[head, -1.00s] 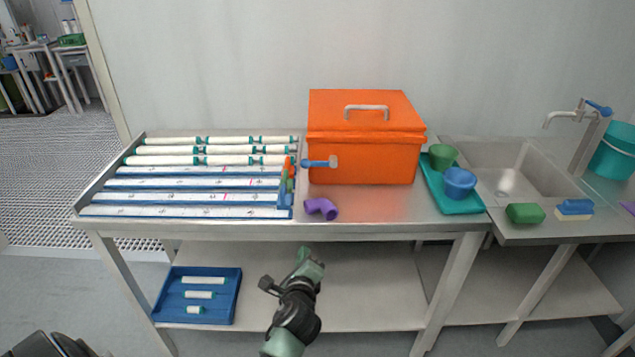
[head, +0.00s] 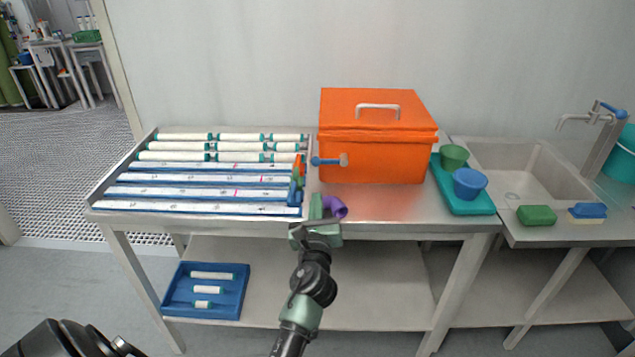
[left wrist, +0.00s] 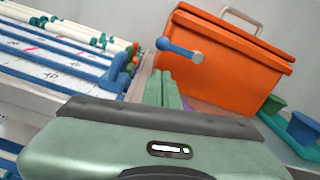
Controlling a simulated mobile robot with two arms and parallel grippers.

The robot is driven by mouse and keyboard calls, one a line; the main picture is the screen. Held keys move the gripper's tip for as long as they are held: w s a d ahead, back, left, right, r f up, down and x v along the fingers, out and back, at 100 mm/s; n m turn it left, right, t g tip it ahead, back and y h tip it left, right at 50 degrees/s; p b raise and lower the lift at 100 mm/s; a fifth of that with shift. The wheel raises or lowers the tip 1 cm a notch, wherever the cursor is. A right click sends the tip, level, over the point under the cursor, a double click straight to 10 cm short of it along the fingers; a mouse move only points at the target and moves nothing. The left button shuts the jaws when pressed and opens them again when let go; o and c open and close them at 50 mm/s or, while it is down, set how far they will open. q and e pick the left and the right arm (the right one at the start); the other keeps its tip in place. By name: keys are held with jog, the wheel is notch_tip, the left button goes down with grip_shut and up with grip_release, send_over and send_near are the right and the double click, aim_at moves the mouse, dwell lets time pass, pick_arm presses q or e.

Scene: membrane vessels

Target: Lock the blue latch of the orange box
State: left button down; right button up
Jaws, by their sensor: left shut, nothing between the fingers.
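The orange box (head: 372,150) stands closed on the steel table, with a pale handle on its lid; it also shows in the left wrist view (left wrist: 225,65). The blue latch (head: 325,161) lies sideways across the box's front left, its blue end pointing left and a grey knob at its right end; in the left wrist view the latch (left wrist: 178,48) sticks out from the box. My left gripper (head: 317,204) is shut and empty at the table's front edge, below the latch and apart from it. Its green fingers (left wrist: 164,88) point towards the box. My right gripper is not in view.
A purple pipe elbow (head: 336,206) lies right beside my left gripper. A rack with white tubes (head: 205,180) fills the table's left. A teal tray (head: 466,205) with green and blue cups stands right of the box, before the sink (head: 520,165).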

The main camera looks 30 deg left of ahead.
aim_at(330, 162)
pick_arm(q)
jog(key=x, duration=1)
jog(key=shift+s, duration=0.1)
jog(key=shift+a+r+m+p, duration=0.1)
jog(key=shift+r+m+p, duration=0.2)
jog(key=shift+m+p, duration=0.1)
